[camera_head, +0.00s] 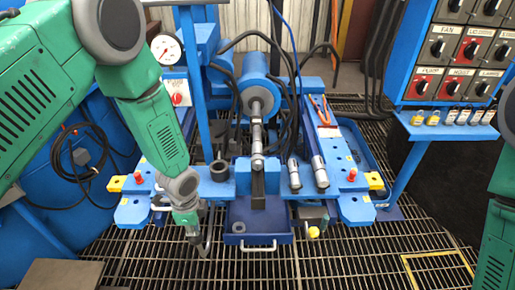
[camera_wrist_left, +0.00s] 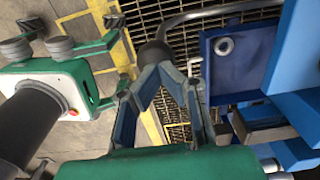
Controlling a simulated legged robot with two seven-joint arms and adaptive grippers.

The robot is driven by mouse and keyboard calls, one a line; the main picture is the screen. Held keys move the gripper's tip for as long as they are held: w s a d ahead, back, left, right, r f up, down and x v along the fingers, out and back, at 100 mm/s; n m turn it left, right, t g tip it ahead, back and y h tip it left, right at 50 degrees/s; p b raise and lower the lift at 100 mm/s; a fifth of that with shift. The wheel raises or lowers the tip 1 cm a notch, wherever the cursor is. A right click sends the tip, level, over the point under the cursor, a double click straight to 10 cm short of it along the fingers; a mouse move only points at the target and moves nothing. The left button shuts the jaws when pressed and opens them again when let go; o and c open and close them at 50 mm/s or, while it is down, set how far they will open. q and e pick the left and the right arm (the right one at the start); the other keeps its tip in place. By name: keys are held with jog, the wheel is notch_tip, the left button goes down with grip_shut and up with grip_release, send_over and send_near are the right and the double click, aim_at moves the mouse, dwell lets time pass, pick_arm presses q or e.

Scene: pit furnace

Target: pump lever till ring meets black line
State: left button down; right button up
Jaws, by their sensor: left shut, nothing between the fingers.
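My left gripper (camera_head: 190,226) hangs at the front left of the blue press bench (camera_head: 130,213). Its fingers (camera_wrist_left: 163,68) are shut with nothing between them. A curved grey bar (camera_wrist_left: 215,12) with a dark grip (camera_wrist_left: 155,53), apparently the pump lever, lies just beyond the fingertips; I cannot tell whether they touch. A dark bar also shows beside the gripper in the head view (camera_head: 205,244). A press cylinder (camera_head: 260,97) has a rod with a light ring (camera_head: 257,163) over a dark block (camera_head: 258,190). The black line is not clearly distinguishable.
A round gauge (camera_head: 166,49) stands at the upper left. A blue drawer (camera_head: 235,239) with a pale handle sits under the bench. Red-handled pliers (camera_head: 322,112) lie at the right. A control panel (camera_head: 455,50) stands at the upper right. Grated floor (camera_head: 330,265) is open in front.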

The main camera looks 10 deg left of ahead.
aim_at(198, 247)
pick_arm(q)
jog(key=r+p, duration=0.1)
jog(key=r, duration=0.1)
jog(key=w+r+p, duration=0.1)
jog(key=r, duration=0.1)
jog(key=shift+a, duration=0.1)
jog(key=s+f+b, duration=0.1)
jog(key=f+b, duration=0.1)
jog(key=f, duration=0.1)
jog(key=f+b, duration=0.2)
jog(key=f, duration=0.2)
jog(key=s+f+b, duration=0.1)
jog(key=f+b, duration=0.1)
jog(key=f, duration=0.2)
jog(key=shift+s+d+f, duration=0.1)
jog(key=shift+s+d, duration=0.25)
jog(key=w+r+p, duration=0.1)
jog(key=r+p, duration=0.5)
jog(key=r, duration=0.1)
jog(key=w+r+p, duration=0.1)
jog(key=r+p, duration=0.2)
jog(key=r, duration=0.1)
jog(key=shift+w+a+r, duration=0.25)
jog(key=shift+w+a, duration=0.05)
jog(key=shift+a, duration=0.05)
jog(key=shift+f, duration=0.2)
pick_arm(e)
notch_tip(198, 247, up, 6)
jog(key=shift+f, duration=0.1)
